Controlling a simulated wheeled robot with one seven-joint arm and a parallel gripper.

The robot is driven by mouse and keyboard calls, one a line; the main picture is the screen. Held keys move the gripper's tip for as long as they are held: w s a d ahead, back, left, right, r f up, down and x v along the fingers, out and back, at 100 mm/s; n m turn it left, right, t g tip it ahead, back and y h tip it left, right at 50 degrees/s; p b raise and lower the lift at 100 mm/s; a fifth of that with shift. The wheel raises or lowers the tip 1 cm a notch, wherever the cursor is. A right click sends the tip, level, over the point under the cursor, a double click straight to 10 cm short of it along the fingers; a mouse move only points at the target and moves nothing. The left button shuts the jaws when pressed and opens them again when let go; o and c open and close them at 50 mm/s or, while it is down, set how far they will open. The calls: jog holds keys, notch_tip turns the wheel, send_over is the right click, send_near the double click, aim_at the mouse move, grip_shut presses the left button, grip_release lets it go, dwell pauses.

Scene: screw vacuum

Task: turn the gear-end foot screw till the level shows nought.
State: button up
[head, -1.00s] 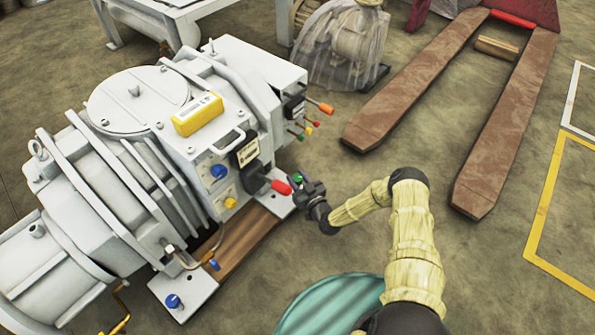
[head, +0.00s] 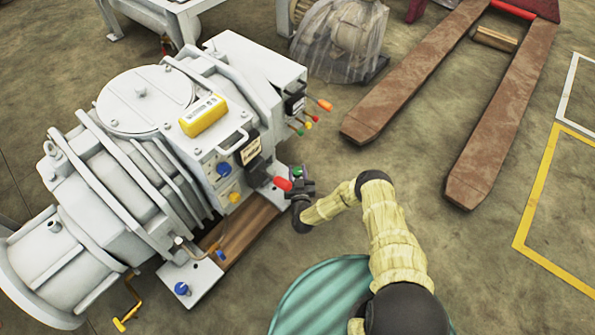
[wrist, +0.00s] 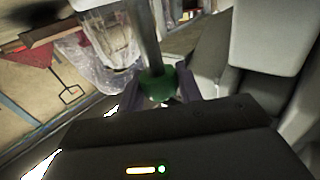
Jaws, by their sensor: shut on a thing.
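The pale grey screw vacuum pump (head: 135,190) stands at the left in the head view. The green head (wrist: 157,84) also shows in the wrist view, under an upright metal shank. My gripper (wrist: 158,92) is shut on this green head, one dark finger on each side. In the head view my gripper (head: 299,186) partly hides the screw. The yellow level (head: 204,115) lies on top of the pump; its reading is too small to tell.
A teal drum (head: 310,300) stands below my arm. A rusty pallet fork (head: 490,135) lies at the right, with open floor between.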

aim_at(298, 170)
jog(key=shift+w+d, duration=0.1)
jog(key=o, duration=1)
jog(key=shift+r, duration=0.1)
notch_tip(298, 170, up, 10)
jog(key=p, duration=0.6)
